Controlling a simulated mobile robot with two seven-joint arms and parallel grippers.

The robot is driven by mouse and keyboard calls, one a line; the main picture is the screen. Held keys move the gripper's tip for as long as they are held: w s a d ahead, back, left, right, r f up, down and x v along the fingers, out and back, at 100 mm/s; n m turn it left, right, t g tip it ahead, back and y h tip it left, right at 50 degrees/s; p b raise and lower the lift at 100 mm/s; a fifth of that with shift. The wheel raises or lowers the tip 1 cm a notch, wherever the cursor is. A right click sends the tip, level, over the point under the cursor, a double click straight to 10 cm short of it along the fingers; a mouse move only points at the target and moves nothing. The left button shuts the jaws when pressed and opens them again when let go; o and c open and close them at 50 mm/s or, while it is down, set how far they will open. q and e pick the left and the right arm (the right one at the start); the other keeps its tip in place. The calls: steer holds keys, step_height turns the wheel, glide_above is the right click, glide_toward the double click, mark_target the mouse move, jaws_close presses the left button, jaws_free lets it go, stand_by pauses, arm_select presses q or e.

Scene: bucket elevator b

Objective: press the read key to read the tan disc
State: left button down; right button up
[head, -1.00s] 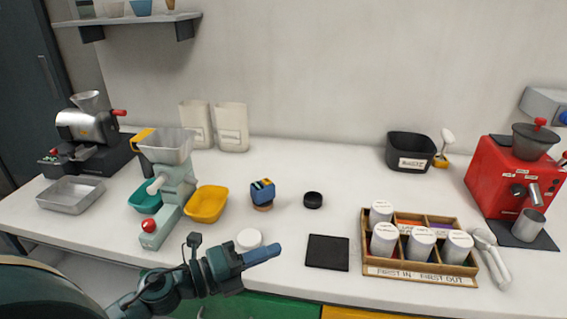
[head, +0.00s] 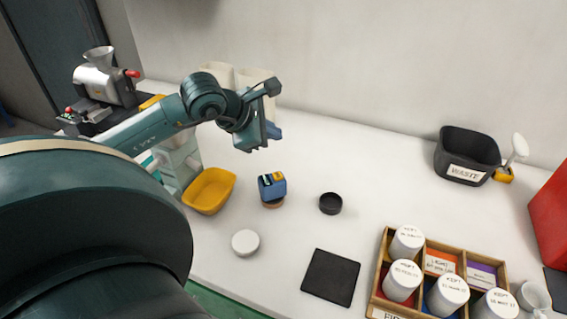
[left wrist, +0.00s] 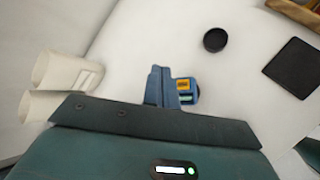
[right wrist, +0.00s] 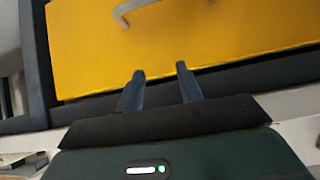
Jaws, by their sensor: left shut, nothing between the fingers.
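A small blue reader (head: 272,187) with a yellow patch on its top stands on the tan disc (head: 273,205), of which only the front rim shows. In the left wrist view the reader (left wrist: 195,90) shows an orange patch and a green one; the disc is hidden there. My left gripper (head: 273,132) is shut and empty, in the air above and behind the reader, apart from it in the head view. In the left wrist view its fingers (left wrist: 160,72) lie just left of the reader. My right gripper (right wrist: 160,70) is open and empty, before a yellow panel.
A yellow bowl (head: 210,191), a white lid (head: 245,242), a black round dish (head: 330,204) and a black mat (head: 331,277) surround the reader. A wooden crate (head: 378,283) with white jars is at the right. Two pale bags (left wrist: 62,72) stand near my left gripper. The counter between is clear.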

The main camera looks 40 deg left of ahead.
arm_select(q)
steer(key=shift+s, duration=0.1)
arm_select(e)
steer(key=shift+s, duration=0.2)
arm_select(q)
steer(key=b, duration=0.3)
glide_above(274, 179)
step_height(274, 179, down, 8)
steer(key=shift+a+r, duration=0.1)
steer(key=shift+f, duration=0.5)
steer(key=shift+b, duration=0.35)
arm_select(e)
steer(key=shift+w+a+f+t, duration=0.25)
steer(key=shift+w+a+t, duration=0.15)
steer(key=shift+w, duration=0.1)
steer(key=shift+s+f, duration=0.15)
steer(key=shift+s, duration=0.05)
steer(key=shift+w, duration=0.3)
